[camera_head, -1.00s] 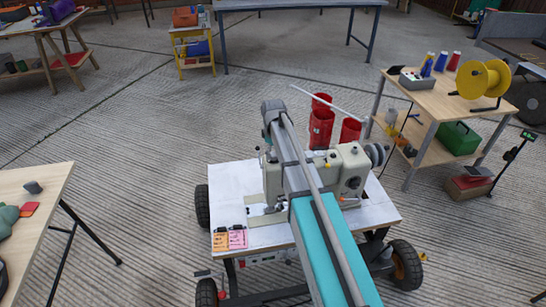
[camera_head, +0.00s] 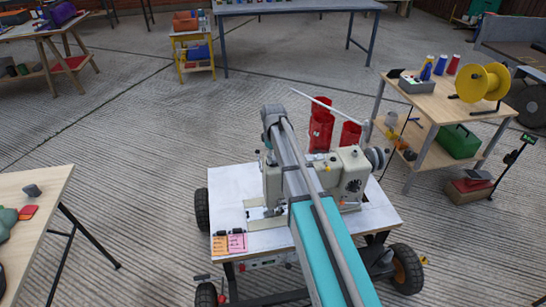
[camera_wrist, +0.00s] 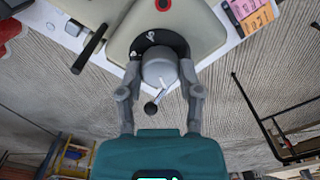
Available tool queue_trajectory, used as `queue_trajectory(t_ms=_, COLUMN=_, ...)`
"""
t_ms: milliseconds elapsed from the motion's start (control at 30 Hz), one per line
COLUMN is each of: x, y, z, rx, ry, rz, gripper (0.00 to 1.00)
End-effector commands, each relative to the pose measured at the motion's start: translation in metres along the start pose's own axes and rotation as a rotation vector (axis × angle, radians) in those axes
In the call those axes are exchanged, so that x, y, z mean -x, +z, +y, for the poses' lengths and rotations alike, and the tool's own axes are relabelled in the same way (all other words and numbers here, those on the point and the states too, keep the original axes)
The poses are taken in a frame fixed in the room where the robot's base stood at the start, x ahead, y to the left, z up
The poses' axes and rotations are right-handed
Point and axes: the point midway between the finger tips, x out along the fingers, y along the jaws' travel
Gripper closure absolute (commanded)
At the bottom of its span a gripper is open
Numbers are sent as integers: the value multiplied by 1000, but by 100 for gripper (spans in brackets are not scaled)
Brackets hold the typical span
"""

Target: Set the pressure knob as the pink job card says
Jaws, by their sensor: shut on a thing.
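The sewing machine (camera_head: 352,170) stands on a white wheeled table. In the wrist view, a round grey knob (camera_wrist: 159,68) with a pale pointer sits in front of a black dial (camera_wrist: 150,38) on the cream machine body. My gripper (camera_wrist: 160,82) has one finger on each side of the knob and is shut on it. The dial's markings are partly hidden and too small to read. The pink job card (camera_head: 237,242) lies at the table's front left corner and also shows in the wrist view (camera_wrist: 258,19). Its writing is not legible. My arm hides the gripper in the head view.
An orange card (camera_head: 220,244) lies beside the pink one. A black lever (camera_wrist: 90,48) sticks out left of the knob in the wrist view. A wooden table (camera_head: 440,100) with a yellow spool stands to the right.

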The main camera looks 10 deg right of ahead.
Motion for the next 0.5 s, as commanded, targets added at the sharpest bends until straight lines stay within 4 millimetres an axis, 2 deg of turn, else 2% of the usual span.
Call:
queue_trajectory(t_ms=267, x=0, y=0, z=0, rx=-34, ry=0, rz=0, gripper=100)
queue_trajectory(t_ms=500, x=0, y=0, z=0, rx=-143, ry=0, rz=0, gripper=100)
